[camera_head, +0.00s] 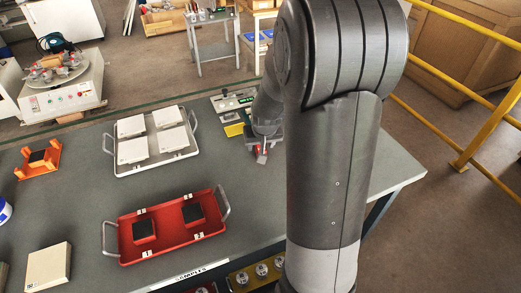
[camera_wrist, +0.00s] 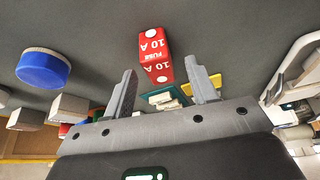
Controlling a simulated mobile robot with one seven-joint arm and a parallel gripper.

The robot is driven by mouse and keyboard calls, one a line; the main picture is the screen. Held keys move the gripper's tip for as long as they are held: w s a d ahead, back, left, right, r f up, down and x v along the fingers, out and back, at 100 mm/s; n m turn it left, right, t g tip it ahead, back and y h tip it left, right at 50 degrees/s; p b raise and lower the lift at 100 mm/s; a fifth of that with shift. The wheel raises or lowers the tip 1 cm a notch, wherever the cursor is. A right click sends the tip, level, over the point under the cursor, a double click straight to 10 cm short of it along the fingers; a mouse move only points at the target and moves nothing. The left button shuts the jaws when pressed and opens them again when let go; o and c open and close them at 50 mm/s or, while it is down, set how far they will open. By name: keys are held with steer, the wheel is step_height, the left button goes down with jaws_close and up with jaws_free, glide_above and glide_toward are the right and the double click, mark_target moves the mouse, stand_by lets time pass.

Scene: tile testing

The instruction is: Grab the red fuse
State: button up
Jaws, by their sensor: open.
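The red fuse (camera_wrist: 153,45), marked "FUSE 10 A" in white, stands out in the wrist view just beyond my fingertips and in line with the gap between them. My gripper (camera_wrist: 163,80) is open, one finger on each side of that gap, with no contact visible. In the head view a small red piece (camera_head: 261,157), apparently the fuse, shows at the end of my arm. My arm hides much of that spot, and the gripper (camera_head: 263,146) is small there.
Close by are a green and white device (camera_head: 232,103) and a yellow piece (camera_head: 234,129). A white tray (camera_head: 116,160) with several pale tiles stands to the left. A red tray (camera_head: 168,248) with two dark-topped blocks is nearer. Bare grey table lies between.

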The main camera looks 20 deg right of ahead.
steer(key=shift+x, duration=1.6)
steer(key=shift+c, duration=0.2)
steer(key=c, duration=1.1)
